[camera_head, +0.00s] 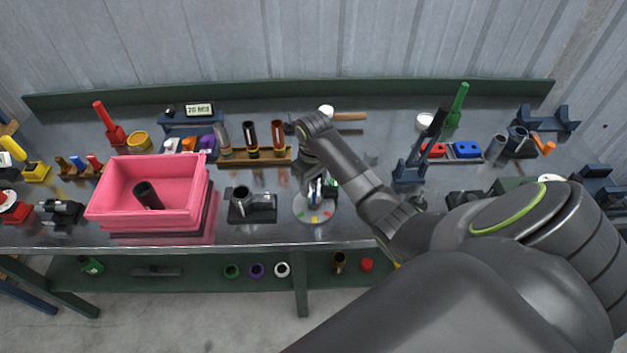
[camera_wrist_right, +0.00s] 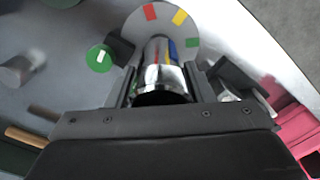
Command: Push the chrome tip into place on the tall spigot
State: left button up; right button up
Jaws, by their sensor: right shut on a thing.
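My right gripper (camera_head: 314,186) points down over a round grey disc (camera_head: 300,212) with coloured marks, near the front middle of the bench. In the right wrist view, the gripper (camera_wrist_right: 163,82) is shut on the shiny chrome tip (camera_wrist_right: 158,76), with one dark finger on either side. The tip's dark open end faces the camera, and its far end is toward the disc (camera_wrist_right: 137,22). The tall spigot cannot be made out, and whether the tip touches anything beneath is hidden. My left gripper is not in view.
Left of the disc stands a black fixture with a round socket (camera_head: 242,200). A pink bin (camera_head: 105,200) holding a dark tube is further left. A wooden rack (camera_head: 232,160) with upright tubes stands behind. A green round piece (camera_wrist_right: 99,58) is close to the disc.

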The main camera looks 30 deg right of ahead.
jog(key=shift+s+f+b, duration=0.1)
jog(key=shift+f+b, duration=0.25)
jog(key=shift+f, duration=0.8)
jog(key=shift+f, duration=0.1)
jog(key=o, duration=1)
